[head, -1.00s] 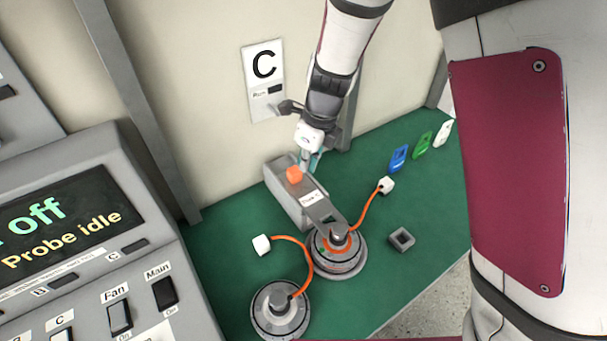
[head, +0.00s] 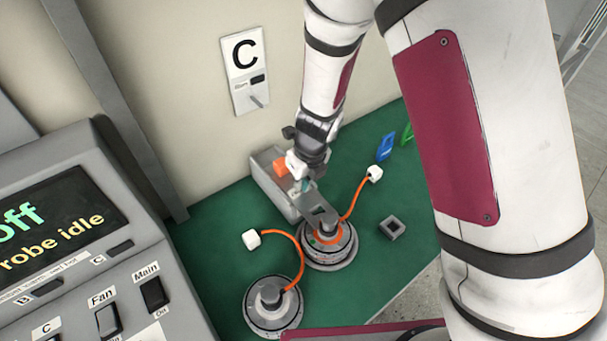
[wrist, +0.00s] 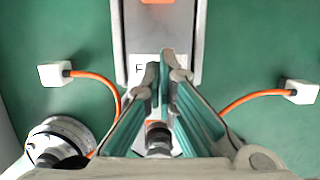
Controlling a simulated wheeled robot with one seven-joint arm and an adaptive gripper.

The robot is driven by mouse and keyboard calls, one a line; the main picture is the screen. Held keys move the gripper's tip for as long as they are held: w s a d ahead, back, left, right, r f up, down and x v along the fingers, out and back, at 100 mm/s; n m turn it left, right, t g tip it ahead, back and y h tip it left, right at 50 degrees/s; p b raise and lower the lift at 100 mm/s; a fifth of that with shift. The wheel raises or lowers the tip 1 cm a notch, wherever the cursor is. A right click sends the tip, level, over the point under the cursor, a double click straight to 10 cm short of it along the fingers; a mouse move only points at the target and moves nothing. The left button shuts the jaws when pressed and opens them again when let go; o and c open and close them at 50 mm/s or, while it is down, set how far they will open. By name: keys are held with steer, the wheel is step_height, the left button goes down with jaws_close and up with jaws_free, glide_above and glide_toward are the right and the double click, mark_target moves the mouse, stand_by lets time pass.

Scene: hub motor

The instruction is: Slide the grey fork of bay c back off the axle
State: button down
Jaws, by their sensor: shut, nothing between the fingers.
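The grey fork (head: 318,207) of bay c runs from a grey block (head: 272,190) to the axle (head: 331,229) of the rear hub motor (head: 342,253). An orange knob (head: 281,166) stands on the fork's wall-side end; its edge shows at the top of the wrist view (wrist: 158,2). My gripper (head: 304,188) is over the fork, between knob and motor, with its fingers pointing down. In the wrist view its teal fingers (wrist: 165,74) are shut and empty, in front of the fork's white label (wrist: 145,65). I cannot tell whether they touch the fork.
A second hub motor (head: 270,303) stands nearer on the green bench (head: 215,230). Orange cables end in white plugs (head: 251,239) and (head: 375,174). A grey square piece (head: 392,227) lies to the right. A control panel (head: 75,235) stands left; the C plate (head: 245,60) is on the wall.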

mark_target(283, 165)
steer(key=shift+w+a+r, duration=0.25)
steer(key=shift+w+a, duration=0.45)
steer(key=shift+w, duration=0.05)
steer(key=shift+w+a, duration=0.35)
steer(key=shift+w, duration=0.25)
steer(key=shift+w+a+p, duration=0.25)
steer(key=shift+w+a, duration=0.3)
steer(key=shift+w, duration=0.25)
steer(key=shift+w+a+p, duration=0.2)
steer(key=shift+w+a, duration=0.3)
steer(key=shift+w, duration=0.3)
